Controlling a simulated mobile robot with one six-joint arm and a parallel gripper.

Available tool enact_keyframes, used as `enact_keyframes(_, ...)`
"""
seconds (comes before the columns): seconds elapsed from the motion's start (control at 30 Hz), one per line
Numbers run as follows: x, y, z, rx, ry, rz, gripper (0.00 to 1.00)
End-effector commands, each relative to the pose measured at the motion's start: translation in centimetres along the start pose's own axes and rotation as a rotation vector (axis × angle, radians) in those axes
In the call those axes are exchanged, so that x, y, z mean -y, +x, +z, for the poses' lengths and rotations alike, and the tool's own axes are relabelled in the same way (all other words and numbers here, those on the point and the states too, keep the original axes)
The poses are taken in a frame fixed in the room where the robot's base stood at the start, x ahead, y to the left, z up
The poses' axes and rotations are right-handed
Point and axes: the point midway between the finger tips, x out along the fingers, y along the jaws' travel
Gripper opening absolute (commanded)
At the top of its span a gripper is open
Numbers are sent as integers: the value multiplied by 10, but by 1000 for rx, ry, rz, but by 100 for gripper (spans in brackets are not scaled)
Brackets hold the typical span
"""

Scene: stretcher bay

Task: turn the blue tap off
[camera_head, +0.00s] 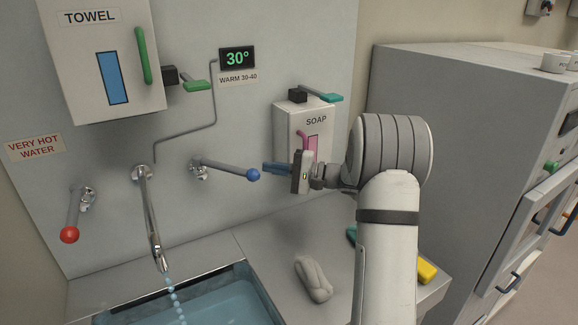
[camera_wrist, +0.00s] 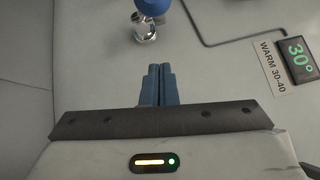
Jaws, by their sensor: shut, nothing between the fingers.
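The blue tap's lever (camera_head: 228,169) sticks out to the right from its chrome mount on the wall and ends in a blue ball (camera_head: 253,174). In the wrist view the blue ball (camera_wrist: 152,6) is cut off by the top edge. My gripper (camera_head: 266,168) is just right of the ball in the head view; whether it touches the ball I cannot tell. Its blue fingers (camera_wrist: 159,72) are closed together with nothing between them. The spout (camera_head: 150,215) runs water into the basin (camera_head: 190,308).
A red-ball tap (camera_head: 69,234) hangs down at the left under a very hot water sign (camera_head: 35,146). The display (camera_head: 237,58) reads 30°. A soap dispenser (camera_head: 290,125) is behind my gripper. A grey cloth-like item (camera_head: 313,279) and a yellow block (camera_head: 427,270) lie on the counter.

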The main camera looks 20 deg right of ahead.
Motion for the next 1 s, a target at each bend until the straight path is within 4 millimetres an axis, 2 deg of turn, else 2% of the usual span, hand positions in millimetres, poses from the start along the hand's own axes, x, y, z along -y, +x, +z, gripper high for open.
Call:
enact_keyframes(0.03, 4, 13, 1, 4, 1, 0, 0)
enact_keyframes(0.13, 3, 30, 3, 2, 2, 0, 0)
enact_keyframes(0.2, 4, 30, 16, 0, 1, 0, 0)
enact_keyframes(0.4, 2, 34, 35, 0, 0, 0, 0)
enact_keyframes(1.0, -1, 30, 39, -26, -3, -5, 0)
